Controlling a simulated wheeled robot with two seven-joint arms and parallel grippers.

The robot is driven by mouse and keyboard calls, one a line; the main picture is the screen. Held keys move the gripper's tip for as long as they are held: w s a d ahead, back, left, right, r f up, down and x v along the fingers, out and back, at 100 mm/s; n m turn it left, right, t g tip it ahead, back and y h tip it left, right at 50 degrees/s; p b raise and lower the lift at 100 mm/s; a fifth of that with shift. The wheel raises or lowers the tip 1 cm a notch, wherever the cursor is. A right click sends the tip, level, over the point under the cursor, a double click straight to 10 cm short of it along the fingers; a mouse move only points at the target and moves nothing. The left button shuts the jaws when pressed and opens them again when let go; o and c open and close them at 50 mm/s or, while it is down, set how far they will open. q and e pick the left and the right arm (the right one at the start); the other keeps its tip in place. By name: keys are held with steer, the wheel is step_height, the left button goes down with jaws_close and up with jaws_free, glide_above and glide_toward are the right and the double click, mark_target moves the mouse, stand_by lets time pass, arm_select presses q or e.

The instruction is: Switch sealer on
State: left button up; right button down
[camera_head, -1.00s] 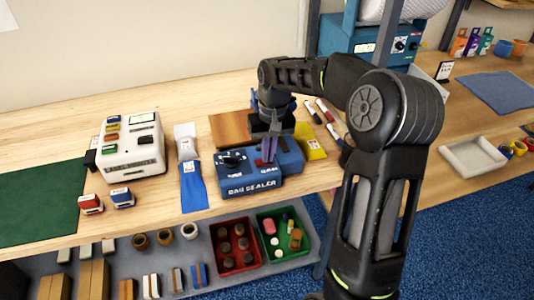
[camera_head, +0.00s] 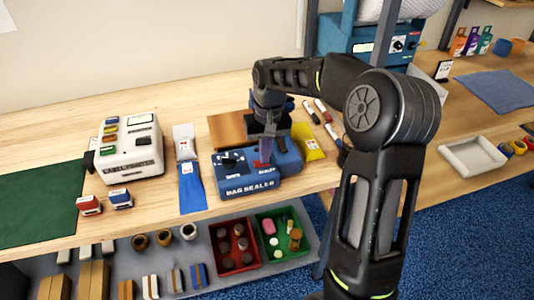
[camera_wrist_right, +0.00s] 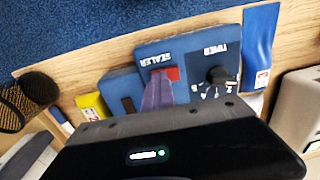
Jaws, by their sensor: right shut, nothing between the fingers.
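The blue bag sealer (camera_head: 250,186) sits on the wooden bench near its front edge. It also shows in the right wrist view (camera_wrist_right: 199,54), with a red switch (camera_wrist_right: 172,74) under the word SEALER and a black timer knob (camera_wrist_right: 218,76) beside it. My right gripper (camera_head: 265,156) is shut and empty, pointing down over the sealer. In the right wrist view its purple fingertips (camera_wrist_right: 158,90) are at the red switch and cover part of it. I cannot tell if they touch it. My left gripper is in neither view.
A white label printer (camera_head: 130,150) stands left of the sealer, with blue and grey pouches (camera_head: 192,188) between them. A yellow pouch (camera_head: 308,142) and several pens lie to the right. Red (camera_head: 235,270) and green bins are on the shelf below.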

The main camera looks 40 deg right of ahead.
steer(key=r+p, duration=0.3)
steer(key=r, duration=0.1)
steer(key=shift+w+a, duration=0.2)
steer(key=shift+a, duration=0.05)
step_height(320, 180, up, 10)
steer(key=d, duration=0.1)
steer(key=shift+s+d, duration=0.4)
